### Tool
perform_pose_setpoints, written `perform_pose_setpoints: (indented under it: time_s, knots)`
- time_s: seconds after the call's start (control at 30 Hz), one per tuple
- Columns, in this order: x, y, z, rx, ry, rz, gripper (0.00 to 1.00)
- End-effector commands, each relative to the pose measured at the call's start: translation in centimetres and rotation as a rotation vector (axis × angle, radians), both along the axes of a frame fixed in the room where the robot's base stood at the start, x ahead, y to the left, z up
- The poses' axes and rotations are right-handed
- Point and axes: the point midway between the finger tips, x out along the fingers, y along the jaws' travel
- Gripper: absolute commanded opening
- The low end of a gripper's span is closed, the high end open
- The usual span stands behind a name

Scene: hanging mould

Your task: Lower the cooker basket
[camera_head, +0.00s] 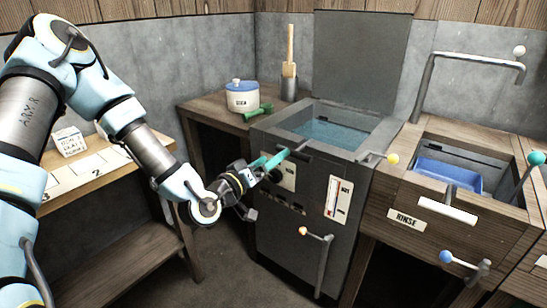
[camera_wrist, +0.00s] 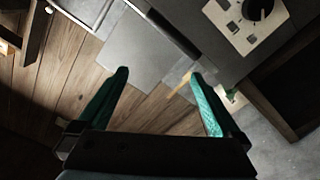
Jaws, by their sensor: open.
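The cooker (camera_head: 300,205) is a dark metal cabinet with its lid (camera_head: 361,55) raised at the back. Its open tank (camera_head: 330,130) holds blue-green liquid; I cannot make out a separate basket in it. A lever with a yellow knob (camera_head: 392,159) sticks out at the cooker's right front edge. A lever with an orange knob (camera_head: 303,231) is low on its front. My gripper (camera_head: 276,160) is in front of the cooker's upper left front, left of the yellow knob. In the wrist view its teal fingers (camera_wrist: 160,73) are spread, with nothing held between them.
A rinse basin with a blue tray (camera_head: 447,175) stands to the right, with blue-knobbed (camera_head: 446,256) and green-knobbed (camera_head: 536,158) levers. A lidded pot (camera_head: 242,96) stands on the side table behind. A wooden bench (camera_head: 100,165) is at left.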

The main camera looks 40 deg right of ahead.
Motion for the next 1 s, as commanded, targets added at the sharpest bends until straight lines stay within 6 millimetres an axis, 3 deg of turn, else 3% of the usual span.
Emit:
perform_pose_setpoints:
  time_s: [0.5, 1.0]
  knots:
    - [-0.8, 3.3, 0.0, 0.000, -0.001, 0.001, 1.00]
    - [-0.9, 3.5, 0.0, -0.001, 0.000, 0.001, 1.00]
